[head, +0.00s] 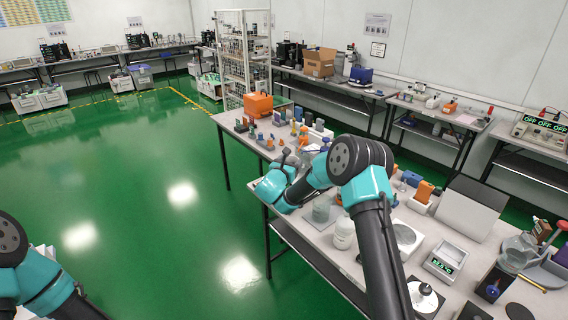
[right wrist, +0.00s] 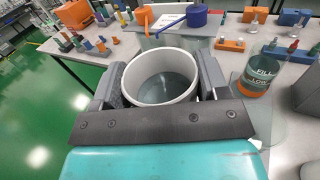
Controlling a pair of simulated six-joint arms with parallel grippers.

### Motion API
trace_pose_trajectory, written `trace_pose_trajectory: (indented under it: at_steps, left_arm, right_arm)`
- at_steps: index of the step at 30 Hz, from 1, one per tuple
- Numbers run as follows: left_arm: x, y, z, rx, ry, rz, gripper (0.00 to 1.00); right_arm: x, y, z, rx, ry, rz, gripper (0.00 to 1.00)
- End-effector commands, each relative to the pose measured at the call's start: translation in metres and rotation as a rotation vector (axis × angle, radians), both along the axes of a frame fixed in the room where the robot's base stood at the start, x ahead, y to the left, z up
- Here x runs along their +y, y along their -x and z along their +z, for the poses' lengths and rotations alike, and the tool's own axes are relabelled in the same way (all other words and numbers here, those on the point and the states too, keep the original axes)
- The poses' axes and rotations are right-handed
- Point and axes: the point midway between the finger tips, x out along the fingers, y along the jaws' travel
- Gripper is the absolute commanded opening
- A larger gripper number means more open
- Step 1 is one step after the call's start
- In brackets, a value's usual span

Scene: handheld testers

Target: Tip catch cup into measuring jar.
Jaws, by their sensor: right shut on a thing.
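A white round cup (right wrist: 126,78) is held between the two dark fingers of my right gripper (right wrist: 160,85) in the right wrist view. Its open mouth faces the camera and grey, clear-looking liquid shows inside. In the head view my right gripper (head: 287,160) is over the front edge of the long table, and my arm hides much of the cup. A clear jar marked FILL and LOW (right wrist: 262,72), with orange at its bottom, stands to the right of the cup, apart from it. I cannot tell whether it is the measuring jar. My left gripper is out of view.
A translucent container (right wrist: 215,42) stands beyond the cup, with a blue dipper (right wrist: 197,16) and an orange one (right wrist: 143,16) at it. The green floor (head: 150,190) is clear.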

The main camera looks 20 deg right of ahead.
Motion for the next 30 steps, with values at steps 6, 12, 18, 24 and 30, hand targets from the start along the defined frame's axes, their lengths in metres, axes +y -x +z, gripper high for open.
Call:
trace_pose_trajectory:
  at_steps: [6,12,18,24,30]
  left_arm:
    - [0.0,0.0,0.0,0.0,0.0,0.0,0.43]
    - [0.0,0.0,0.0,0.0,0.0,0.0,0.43]
    - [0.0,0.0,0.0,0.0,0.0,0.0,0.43]
    - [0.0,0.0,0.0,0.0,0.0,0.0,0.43]
    - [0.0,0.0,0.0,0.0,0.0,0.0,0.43]
  right_arm:
    - [0.001,0.0,0.0,-0.001,0.0,0.001,0.42]
    - [-0.001,0.001,-0.001,-0.01,-0.008,0.0,0.42]
    - [-0.006,0.006,-0.005,-0.043,-0.043,0.0,0.42]
    - [-0.014,0.014,-0.011,-0.094,-0.094,0.0,0.42]
    - [-0.021,0.021,-0.017,-0.148,-0.146,0.0,0.42]
